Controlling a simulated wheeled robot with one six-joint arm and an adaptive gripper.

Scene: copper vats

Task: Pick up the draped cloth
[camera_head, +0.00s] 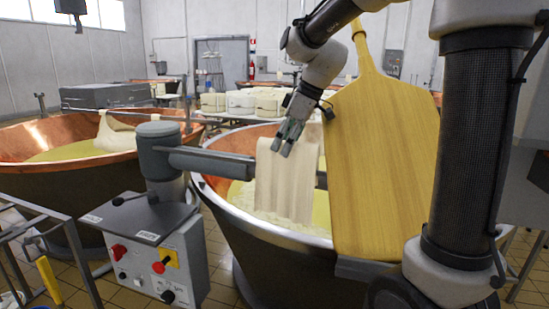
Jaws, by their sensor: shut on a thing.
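A cream draped cloth (285,187) hangs over the grey horizontal bar that crosses the front of the right copper vat. Its lower edge hangs down over the yellow liquid (240,195) in the vat. My gripper (286,142) reaches down from the upper right to the upper part of the cloth and is shut on it. The exact pinch between the fingertips is too small to see clearly. The cloth's back side is hidden.
A large yellow wooden paddle (381,150) stands just right of the cloth. A grey arm post (161,160) and a control box (155,245) stand at front left. Another copper vat (60,180) with a pale cloth (118,132) is at left. White moulds (258,101) sit behind.

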